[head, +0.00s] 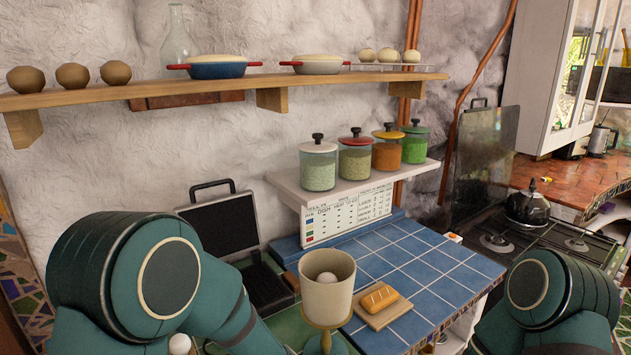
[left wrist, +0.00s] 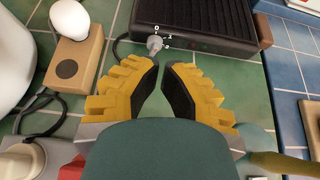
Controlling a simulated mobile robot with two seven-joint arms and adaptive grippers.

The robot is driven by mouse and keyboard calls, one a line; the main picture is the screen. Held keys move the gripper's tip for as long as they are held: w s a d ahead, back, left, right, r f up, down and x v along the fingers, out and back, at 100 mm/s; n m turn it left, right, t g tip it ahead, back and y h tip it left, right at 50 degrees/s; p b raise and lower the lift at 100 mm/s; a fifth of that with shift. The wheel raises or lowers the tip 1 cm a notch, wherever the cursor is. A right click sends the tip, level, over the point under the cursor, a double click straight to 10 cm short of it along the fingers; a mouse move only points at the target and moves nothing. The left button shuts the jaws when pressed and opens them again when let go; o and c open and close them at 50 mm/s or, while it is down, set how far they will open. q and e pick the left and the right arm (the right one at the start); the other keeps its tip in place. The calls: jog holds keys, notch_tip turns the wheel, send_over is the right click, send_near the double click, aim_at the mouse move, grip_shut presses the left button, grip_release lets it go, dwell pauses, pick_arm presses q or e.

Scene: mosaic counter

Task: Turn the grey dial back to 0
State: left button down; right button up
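The grey dial (left wrist: 154,43) is a small round knob at the front left corner of a black ribbed grill (left wrist: 200,18) in the left wrist view. White marks beside it include a 0 above and a 1 to its right; I cannot tell which mark it points at. My left gripper (left wrist: 161,65) has yellow fingers with black pads, parted and empty, tips just short of the dial. In the head view the grill (head: 222,228) stands with its lid raised, and my left arm hides the dial and left gripper. My right gripper is not in view.
A beige cup (head: 326,300) holding a pale ball and a bread board (head: 384,316) stand to the grill's right. A jar shelf (head: 350,190) hangs above the blue tiles.

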pick_arm(q)
jog(key=f+b, duration=0.2)
jog(key=f, duration=0.1)
jog(key=shift+w+a+f, duration=0.15)
jog(key=shift+a+f, duration=0.05)
jog(key=shift+f, duration=0.05)
jog(key=shift+w+a+f, duration=0.1)
jog(key=shift+a+f, duration=0.05)
jog(key=shift+f, duration=0.15)
jog(key=shift+b, duration=0.35)
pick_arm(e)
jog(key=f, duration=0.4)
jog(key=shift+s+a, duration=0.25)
pick_arm(q)
jog(key=shift+w+a, duration=0.1)
jog(key=shift+w, duration=0.1)
jog(key=w+a, duration=0.1)
jog(key=w, duration=0.1)
jog(key=w+a, duration=0.1)
jog(key=w, duration=0.1)
jog(key=shift+a, duration=0.35)
jog(key=shift+w+a, duration=0.45)
jog(key=shift+w, duration=0.25)
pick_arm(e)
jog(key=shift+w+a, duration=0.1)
